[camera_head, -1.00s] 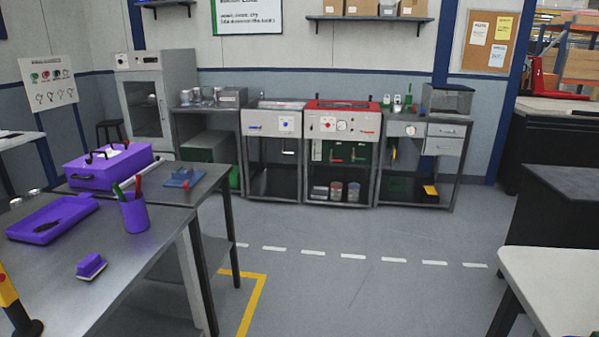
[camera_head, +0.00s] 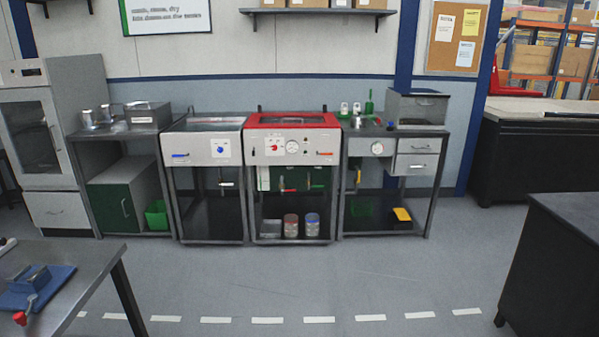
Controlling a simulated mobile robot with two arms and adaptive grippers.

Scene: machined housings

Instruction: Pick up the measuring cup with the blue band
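A small metallic cup with a blue band at its top (camera_head: 312,226) stands upright on the lower shelf (camera_head: 270,232) of the red-topped station. It is far from me, across the room. A similar cup with a red band (camera_head: 291,227) stands just left of it. They are too small to see any measuring marks. Neither of my grippers shows in the head view.
The red-topped station (camera_head: 292,120) stands between a grey station (camera_head: 204,127) and a bench with drawers (camera_head: 418,146). A metal table (camera_head: 75,262) is at the near left. A dark cabinet (camera_head: 560,290) is at the near right. The floor (camera_head: 300,285) between is clear.

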